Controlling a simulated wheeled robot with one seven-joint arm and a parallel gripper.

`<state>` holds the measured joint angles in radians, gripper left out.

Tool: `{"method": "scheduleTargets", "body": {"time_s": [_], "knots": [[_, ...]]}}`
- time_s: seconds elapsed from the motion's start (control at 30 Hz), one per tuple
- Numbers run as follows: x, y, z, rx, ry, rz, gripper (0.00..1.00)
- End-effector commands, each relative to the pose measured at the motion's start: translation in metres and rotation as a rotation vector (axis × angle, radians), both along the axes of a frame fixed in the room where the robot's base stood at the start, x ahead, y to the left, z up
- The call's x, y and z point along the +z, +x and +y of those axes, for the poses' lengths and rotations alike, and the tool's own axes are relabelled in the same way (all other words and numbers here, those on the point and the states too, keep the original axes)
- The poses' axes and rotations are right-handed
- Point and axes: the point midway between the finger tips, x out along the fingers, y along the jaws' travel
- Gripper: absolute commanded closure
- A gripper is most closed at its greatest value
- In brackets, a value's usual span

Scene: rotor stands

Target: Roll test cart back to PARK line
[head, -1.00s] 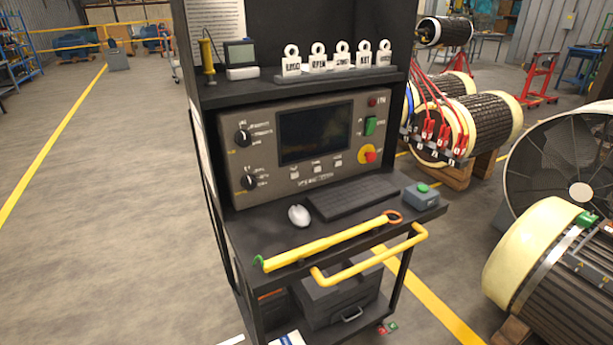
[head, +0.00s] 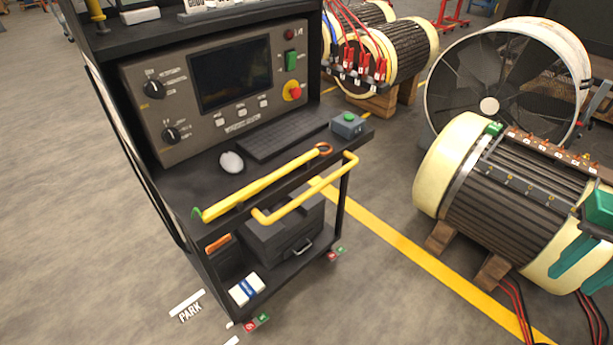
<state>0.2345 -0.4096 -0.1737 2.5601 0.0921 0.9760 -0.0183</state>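The test cart (head: 165,190) is a black wheeled rack in the left half of the head view. It carries a grey control panel (head: 185,105) with a dark screen and a red stop knob. A yellow push handle (head: 310,192) sticks out at its front edge. The PARK line (head: 188,303) shows as white floor marks with the word PARK, just left of the cart's near lower corner. Red and green pedals (head: 257,323) show at the cart's near wheel, and another pair (head: 335,255) at the right corner. My gripper is not in view.
A yellow hooked pole (head: 265,183) lies on the cart's shelf. At right, a large rotor (head: 510,205) rests on wooden blocks beside a big fan (head: 500,80). Red cables (head: 590,315) lie on the floor at lower right. Grey floor at left is clear.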

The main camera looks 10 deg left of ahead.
Motion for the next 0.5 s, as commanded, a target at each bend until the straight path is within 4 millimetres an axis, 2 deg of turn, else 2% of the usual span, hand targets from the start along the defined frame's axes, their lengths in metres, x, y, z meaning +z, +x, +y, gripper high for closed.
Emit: {"method": "scheduleTargets", "body": {"time_s": [0.1, 0.27, 0.5], "knots": [[-0.021, 0.032, 0.014, 0.094, 0.025, 0.000, 0.66], [-0.052, 0.073, 0.044, 0.215, 0.092, -0.019, 0.66], [-0.099, 0.121, 0.103, 0.356, 0.251, -0.067, 0.66]]}}
